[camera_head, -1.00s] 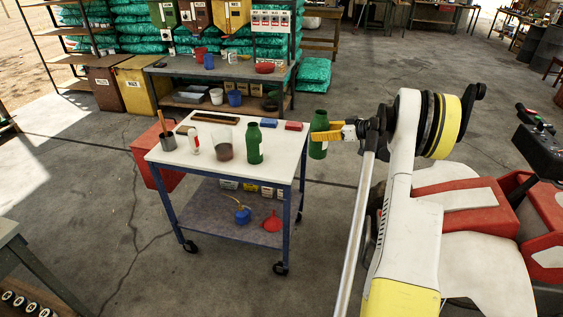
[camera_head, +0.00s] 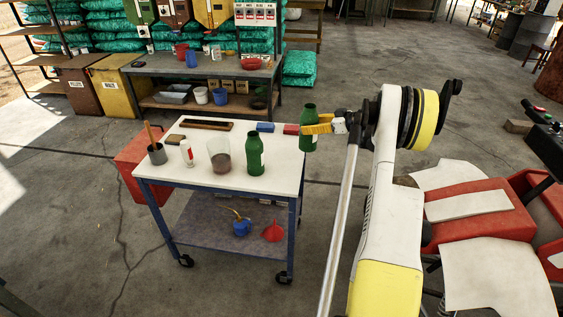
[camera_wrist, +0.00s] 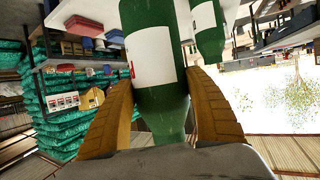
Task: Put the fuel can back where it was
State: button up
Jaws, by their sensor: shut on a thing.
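My gripper (camera_head: 320,125) is shut on a green bottle-shaped container with a white label, the held green bottle (camera_head: 308,132). It is held roughly upright at the right edge of the white-topped cart (camera_head: 205,178); I cannot tell whether its base is over the top or just beside it. In the wrist view both yellow fingers (camera_wrist: 157,88) flank the held bottle (camera_wrist: 150,25). A second green bottle (camera_head: 256,155) stands on the cart top and also shows in the wrist view (camera_wrist: 209,42). Nothing in view is plainly a fuel can apart from these containers.
The lower shelf holds a red funnel (camera_head: 273,232) and a blue oiler (camera_head: 241,228). The right front top is bare.

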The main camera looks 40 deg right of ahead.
jog(key=w+a+f+b, duration=0.2)
jog(key=a+f+b, duration=0.2)
jog(key=a+f, duration=0.5)
jog(key=shift+w+a+f+b, duration=0.3)
jog(key=shift+a+f, duration=0.05)
jog(key=shift+f, duration=0.1)
jog(key=shift+f, duration=0.15)
jog(key=o, duration=1.4)
